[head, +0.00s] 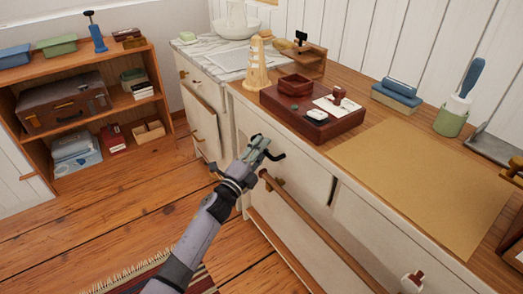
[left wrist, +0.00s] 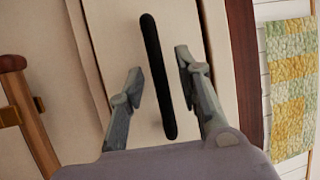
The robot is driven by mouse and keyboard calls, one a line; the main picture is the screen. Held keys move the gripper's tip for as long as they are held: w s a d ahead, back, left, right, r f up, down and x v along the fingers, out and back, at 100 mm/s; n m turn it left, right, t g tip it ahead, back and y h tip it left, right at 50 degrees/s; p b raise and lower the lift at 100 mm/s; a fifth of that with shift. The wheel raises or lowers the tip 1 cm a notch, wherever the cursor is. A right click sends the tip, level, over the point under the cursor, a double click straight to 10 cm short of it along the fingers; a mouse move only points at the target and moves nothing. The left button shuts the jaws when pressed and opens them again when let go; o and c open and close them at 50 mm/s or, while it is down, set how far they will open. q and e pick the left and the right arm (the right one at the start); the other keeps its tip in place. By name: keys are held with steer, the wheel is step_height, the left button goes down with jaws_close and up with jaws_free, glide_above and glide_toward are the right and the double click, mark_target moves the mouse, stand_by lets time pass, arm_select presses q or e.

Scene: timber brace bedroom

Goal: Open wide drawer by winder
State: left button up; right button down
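My left gripper (head: 262,150) is at the upper front of the long white cabinet. In the left wrist view my left gripper (left wrist: 157,92) is open, with a black bar handle (left wrist: 157,75) running between its two fingers. The fingers stand apart from the bar on both sides. The handle sits on a pale drawer front (head: 305,172), which looks shut. Part of the handle is hidden by the gripper in the head view. A small wooden device with black parts (head: 300,52), possibly the winder, stands at the back of the top. My right gripper is not seen.
A wooden rail (head: 310,232) runs along the cabinet front below the handle. On top are a dark red box (head: 318,128), a striped cone (head: 257,68) and a tan mat (head: 425,180). A shelf unit (head: 162,75) stands left. Wooden floor (head: 120,225) lies open between them.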

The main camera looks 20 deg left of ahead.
arm_select(q)
steer(key=shift+w, duration=0.15)
jaws_close()
stand_by(0.4)
stand_by(0.5)
